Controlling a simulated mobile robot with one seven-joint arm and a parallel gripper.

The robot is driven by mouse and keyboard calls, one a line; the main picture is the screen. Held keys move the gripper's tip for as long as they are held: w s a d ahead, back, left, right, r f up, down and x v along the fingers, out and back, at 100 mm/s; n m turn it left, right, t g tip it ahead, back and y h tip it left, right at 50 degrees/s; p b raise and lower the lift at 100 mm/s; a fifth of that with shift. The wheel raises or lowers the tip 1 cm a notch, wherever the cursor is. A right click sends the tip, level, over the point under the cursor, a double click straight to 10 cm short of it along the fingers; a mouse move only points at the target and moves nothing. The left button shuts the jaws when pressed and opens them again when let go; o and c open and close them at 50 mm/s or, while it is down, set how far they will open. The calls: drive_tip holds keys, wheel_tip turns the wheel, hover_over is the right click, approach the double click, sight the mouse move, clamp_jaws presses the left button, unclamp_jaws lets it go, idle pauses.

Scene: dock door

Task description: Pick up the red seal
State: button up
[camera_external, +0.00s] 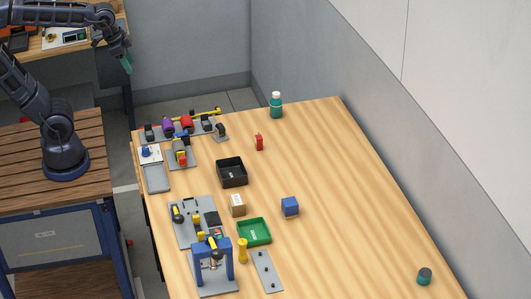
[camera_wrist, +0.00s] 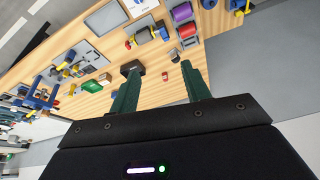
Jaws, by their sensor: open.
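A small upright red piece, which I take to be the red seal (camera_external: 259,142), stands on the wooden table (camera_external: 330,150) right of the rack of rollers, in the external view. In the wrist view a small red spot (camera_wrist: 165,77) shows between my fingers; it may be the same piece, but it is too small to be sure. My gripper (camera_external: 127,64) is up at the upper left, off the table and well apart from the red piece. Its two green fingers stand apart with nothing between them in the wrist view (camera_wrist: 161,72).
A rack with purple and red rollers (camera_external: 186,122) stands left of the red piece. A teal bottle (camera_external: 276,106) stands behind it and a black bin (camera_external: 232,173) in front. A blue cube (camera_external: 290,207) and green tray (camera_external: 254,231) lie nearer. The table's right part is mostly clear, beside a grey wall.

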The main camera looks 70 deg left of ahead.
drive_tip(key=w+d+m+g+h, duration=0.15)
drive_tip(key=w+m, duration=0.35)
drive_tip(key=w, duration=0.8)
drive_tip(key=m+g+h, duration=0.3)
drive_tip(key=m, duration=0.8)
hover_over(259, 135)
drive_tip(key=a, duration=0.2)
wheel_tip(259, 135, down, 25)
drive_tip(key=x, duration=0.4)
drive_tip(key=shift+w+f, duration=0.2)
drive_tip(key=shift+f, duration=0.15)
drive_tip(key=shift+a+f+x, duration=0.1)
drive_tip(key=shift+a+x, duration=0.1)
drive_tip(key=shift+x, duration=0.7)
drive_tip(key=shift+a+f+x, duration=0.1)
drive_tip(key=shift+a+x, duration=0.05)
drive_tip(key=shift+x, duration=0.8)
drive_tip(key=shift+a+f+x, duration=0.1)
drive_tip(key=shift+a+x, duration=0.1)
drive_tip(key=shift+x, duration=0.7)
drive_tip(key=shift+s+r, duration=0.1)
clamp_jaws()
drive_tip(key=shift+r, duration=0.1)
